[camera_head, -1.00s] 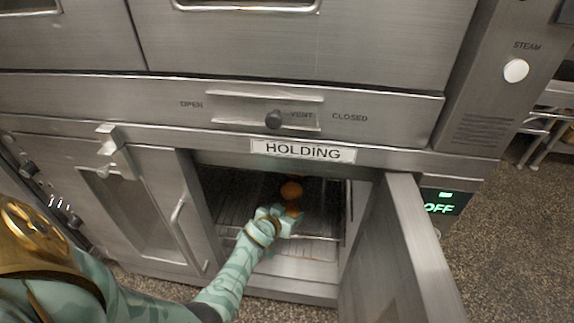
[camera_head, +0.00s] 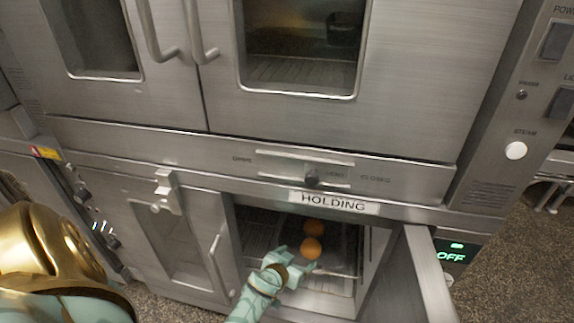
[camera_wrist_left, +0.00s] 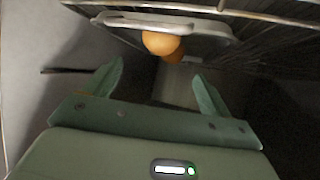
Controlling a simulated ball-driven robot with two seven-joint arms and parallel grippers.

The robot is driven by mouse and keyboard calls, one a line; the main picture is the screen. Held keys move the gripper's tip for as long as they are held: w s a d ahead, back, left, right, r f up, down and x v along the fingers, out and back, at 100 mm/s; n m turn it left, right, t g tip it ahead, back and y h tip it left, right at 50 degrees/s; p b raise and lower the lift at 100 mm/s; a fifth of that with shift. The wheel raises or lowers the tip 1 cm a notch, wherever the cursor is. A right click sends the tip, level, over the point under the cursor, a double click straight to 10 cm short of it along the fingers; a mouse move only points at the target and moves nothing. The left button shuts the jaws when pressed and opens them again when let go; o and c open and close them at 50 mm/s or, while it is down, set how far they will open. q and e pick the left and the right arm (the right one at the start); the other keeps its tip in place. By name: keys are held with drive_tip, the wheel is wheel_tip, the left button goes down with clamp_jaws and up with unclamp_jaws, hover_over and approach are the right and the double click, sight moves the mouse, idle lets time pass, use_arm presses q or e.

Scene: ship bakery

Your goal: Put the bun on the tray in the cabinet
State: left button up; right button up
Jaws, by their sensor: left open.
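My left gripper (camera_head: 298,264) is at the cabinet opening, just in front of and left of the nearer bun. Its fingers (camera_wrist_left: 156,88) are spread and empty, apart from the buns. My right gripper is out of view.
The cabinet's right door (camera_head: 425,280) stands open beside the opening. The left door (camera_head: 180,245) is shut. Wire rack bars (camera_wrist_left: 270,18) run inside near the tray. Larger oven doors stand above, and the speckled floor (camera_head: 510,270) is clear at right.

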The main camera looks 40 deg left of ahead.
use_arm(q)
drive_tip(key=shift+p+v, duration=0.3)
drive_tip(key=shift+v, duration=0.7)
drive_tip(key=shift+f, duration=0.1)
drive_tip(key=s+d+f+m+g+h, duration=0.1)
drive_tip(key=s+d+f+m+g, duration=0.2)
drive_tip(key=s+f, duration=0.65)
drive_tip(key=s+d+f+g+h, duration=0.15)
drive_tip(key=s+d+f, duration=0.4)
drive_tip(key=s, duration=0.75)
drive_tip(key=s+f+m+g, duration=0.1)
drive_tip(key=s+g, duration=0.2)
drive_tip(key=s, duration=0.9)
drive_tip(key=s+d+f+m+g, duration=0.1)
drive_tip(key=s+f+g, duration=0.1)
drive_tip(key=s, duration=1)
drive_tip(key=s+f+m+g, duration=0.1)
drive_tip(key=s+g, duration=0.3)
drive_tip(key=s, duration=0.8)
drive_tip(key=shift+d+f, duration=0.35)
drive_tip(key=shift+f, duration=0.3)
